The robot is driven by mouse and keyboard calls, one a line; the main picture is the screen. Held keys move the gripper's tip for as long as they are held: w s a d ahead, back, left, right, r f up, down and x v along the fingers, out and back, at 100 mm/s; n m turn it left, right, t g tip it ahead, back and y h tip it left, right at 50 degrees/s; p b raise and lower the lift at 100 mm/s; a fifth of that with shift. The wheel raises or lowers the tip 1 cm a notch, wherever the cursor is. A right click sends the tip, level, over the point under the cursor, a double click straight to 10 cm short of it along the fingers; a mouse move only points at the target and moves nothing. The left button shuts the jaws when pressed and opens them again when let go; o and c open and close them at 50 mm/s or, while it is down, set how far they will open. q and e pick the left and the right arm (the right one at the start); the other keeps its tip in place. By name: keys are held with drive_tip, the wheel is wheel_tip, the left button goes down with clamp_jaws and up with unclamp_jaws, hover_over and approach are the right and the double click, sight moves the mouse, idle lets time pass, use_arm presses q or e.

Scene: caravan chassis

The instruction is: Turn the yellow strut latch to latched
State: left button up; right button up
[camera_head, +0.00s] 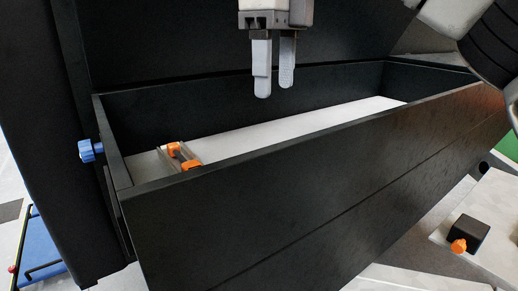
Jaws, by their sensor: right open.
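I see no clearly yellow strut latch in this view. Two small orange knobs (191,165) sit on a grey bracket at the left end of the black open box, partly hidden by its front wall. My right gripper (275,88) hangs from the top centre, fingers pointing down. It is open and empty, with a gap between its two pale fingers, above the box opening and apart from the knobs. My left gripper is out of view.
The black box (320,190) has tall walls and a pale floor (290,130). A blue knob (86,150) sticks out at its left end. A black block (466,233) with an orange knob (458,246) stands at lower right. My arm link fills the top right.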

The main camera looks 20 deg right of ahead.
use_arm(q)
drive_tip(key=b, duration=0.1)
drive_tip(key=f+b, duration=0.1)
drive_tip(key=b, duration=0.1)
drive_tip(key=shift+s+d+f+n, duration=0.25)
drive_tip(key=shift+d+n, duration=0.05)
use_arm(e)
drive_tip(key=f, duration=1.5)
drive_tip(key=shift+s+f, duration=0.25)
drive_tip(key=shift+f, duration=0.05)
drive_tip(key=shift+c, duration=0.4)
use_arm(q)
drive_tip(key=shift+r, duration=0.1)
use_arm(e)
drive_tip(key=c, duration=0.9)
